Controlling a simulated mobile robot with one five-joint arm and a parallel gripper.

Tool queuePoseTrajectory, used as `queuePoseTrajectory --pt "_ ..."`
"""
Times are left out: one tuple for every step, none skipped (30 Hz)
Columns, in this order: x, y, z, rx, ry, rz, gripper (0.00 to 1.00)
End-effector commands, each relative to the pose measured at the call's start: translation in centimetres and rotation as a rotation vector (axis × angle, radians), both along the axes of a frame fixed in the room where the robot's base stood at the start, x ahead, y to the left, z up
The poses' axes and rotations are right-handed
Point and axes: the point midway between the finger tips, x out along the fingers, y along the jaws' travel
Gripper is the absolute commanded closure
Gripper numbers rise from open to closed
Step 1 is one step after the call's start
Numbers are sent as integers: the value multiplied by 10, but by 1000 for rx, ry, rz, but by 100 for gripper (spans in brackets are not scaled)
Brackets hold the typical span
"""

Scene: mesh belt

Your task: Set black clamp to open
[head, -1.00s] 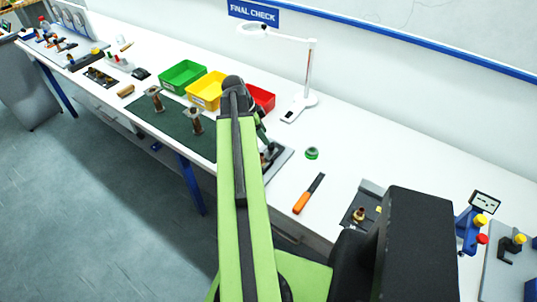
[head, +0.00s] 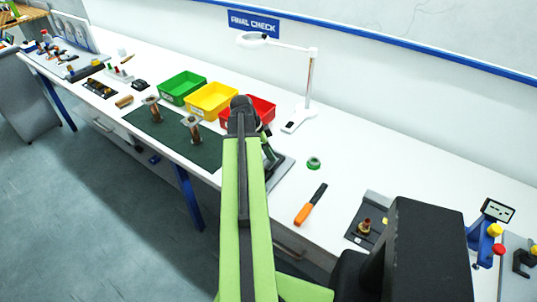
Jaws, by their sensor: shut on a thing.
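My gripper (head: 270,158) is low behind my green arm, only partly in view just to the right of the arm. It is over a grey base plate (head: 284,171) on the white bench. The black clamp (head: 270,174) appears to be the small dark fixture on this plate, mostly hidden by my arm. My gripper is shut on a dark part there, apparently the clamp's handle. The fingertips and the handle's exact angle are too small and covered to make out.
Green (head: 182,87), yellow (head: 211,101) and red (head: 262,108) bins stand behind. A magnifier lamp (head: 309,90), green ring (head: 314,163), orange-handled tool (head: 310,205) and a plate with a brass part (head: 365,225) are to the right. A dark green mat (head: 175,135) lies left.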

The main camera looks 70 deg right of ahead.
Motion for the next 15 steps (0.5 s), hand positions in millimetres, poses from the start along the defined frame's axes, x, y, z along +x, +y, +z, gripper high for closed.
queuePoseTrajectory --pt "0 0 0 -2 -1 1 97" --pt "0 0 0 -2 -1 1 100" --pt "0 0 0 -2 -1 1 100" --pt "0 0 0 -2 -1 1 100" --pt "1 0 0 -2 -1 1 100" --pt "1 0 0 -2 -1 1 100" --pt "1 0 0 -2 -1 1 100" --pt "1 -1 0 -2 -1 1 100" --pt "1 -1 0 -2 -1 1 100" --pt "1 -1 0 -1 -2 1 100" --pt "1 -1 0 -1 -2 1 100" --pt "1 -1 0 -1 -2 1 100" --pt "1 -1 0 -2 -2 1 100" --pt "1 -1 0 -2 -2 1 100" --pt "1 -1 0 -2 -2 1 100"
